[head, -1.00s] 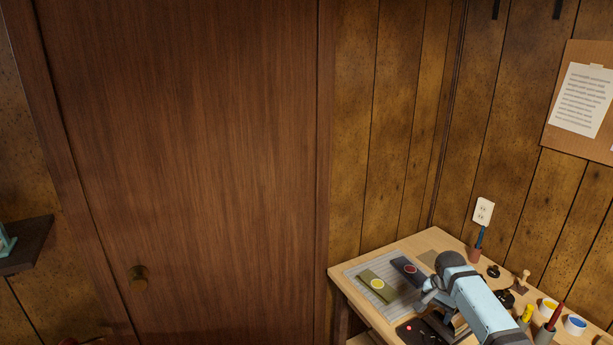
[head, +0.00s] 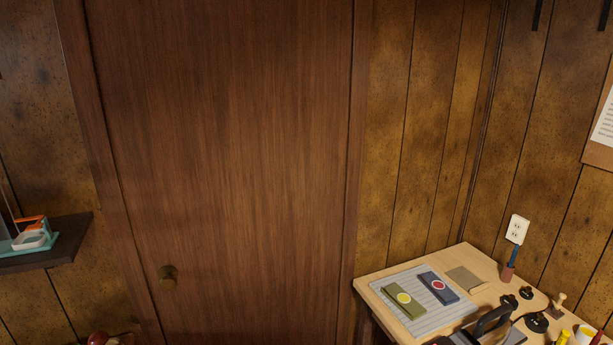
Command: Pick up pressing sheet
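A flat tan-brown sheet (head: 468,280), which looks like the pressing sheet, lies at the back of the wooden table (head: 372,288) at the lower right of the head view. It lies just right of a grey striped mat (head: 412,317). On the mat lie an olive folded piece with a yellow disc (head: 404,302) and a dark blue folded piece with a red disc (head: 438,286). Neither of my grippers is in view, so their states do not show.
A dark iron-like tool with an arched handle (head: 494,318) stands at the table's front. Dark round items (head: 535,322), a stamp (head: 558,303) and a brown cup (head: 508,272) stand to the right. A dark shelf (head: 50,250) is at left, beside a brown door (head: 235,170).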

